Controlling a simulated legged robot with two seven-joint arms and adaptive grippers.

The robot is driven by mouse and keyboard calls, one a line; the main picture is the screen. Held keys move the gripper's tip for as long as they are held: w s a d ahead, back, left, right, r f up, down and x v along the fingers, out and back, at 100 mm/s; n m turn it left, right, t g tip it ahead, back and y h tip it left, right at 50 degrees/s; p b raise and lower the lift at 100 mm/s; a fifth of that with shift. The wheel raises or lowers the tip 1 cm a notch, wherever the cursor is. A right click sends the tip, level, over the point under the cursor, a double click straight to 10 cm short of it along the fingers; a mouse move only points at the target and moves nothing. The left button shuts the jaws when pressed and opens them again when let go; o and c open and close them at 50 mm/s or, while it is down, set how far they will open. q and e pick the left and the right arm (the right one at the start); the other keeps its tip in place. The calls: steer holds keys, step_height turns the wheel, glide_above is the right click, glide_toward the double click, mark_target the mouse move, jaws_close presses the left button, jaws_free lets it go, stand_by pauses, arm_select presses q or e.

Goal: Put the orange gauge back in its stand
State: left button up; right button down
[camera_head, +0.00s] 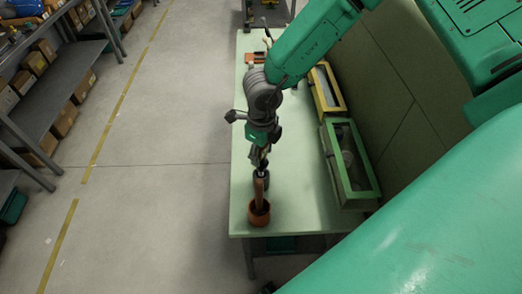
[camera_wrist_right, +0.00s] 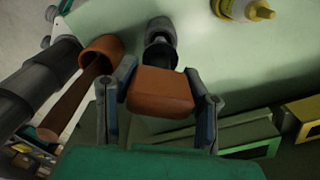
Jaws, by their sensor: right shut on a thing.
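My right gripper (camera_wrist_right: 160,106) is shut on the orange gauge (camera_wrist_right: 160,90), a blocky orange-brown piece held between both fingers in the wrist view. In the head view my right gripper (camera_head: 260,160) is over the near part of the pale green table, and the gauge in it cannot be made out. Just beyond the gauge in the wrist view is a grey and black round piece (camera_wrist_right: 160,42). Whether this is the stand, I cannot tell. My left gripper is not in view.
An orange cup-shaped thing (camera_head: 259,216) with a brown shaft is at the near table (camera_head: 306,205) edge, close to the gripper. A green case (camera_head: 372,176) and a yellow case (camera_head: 336,98) line the right side. A yellow object (camera_wrist_right: 257,12) shows in the wrist view.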

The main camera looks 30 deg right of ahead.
steer(key=shift+f+b, duration=1.35)
steer(key=shift+f, duration=1.2)
steer(key=c, duration=0.9)
jaws_free()
steer(key=shift+o, duration=0.2)
steer(key=shift+r, duration=0.25)
step_height(320, 180, up, 11)
steer(key=shift+d+r, duration=0.1)
steer(key=shift+r, duration=0.1)
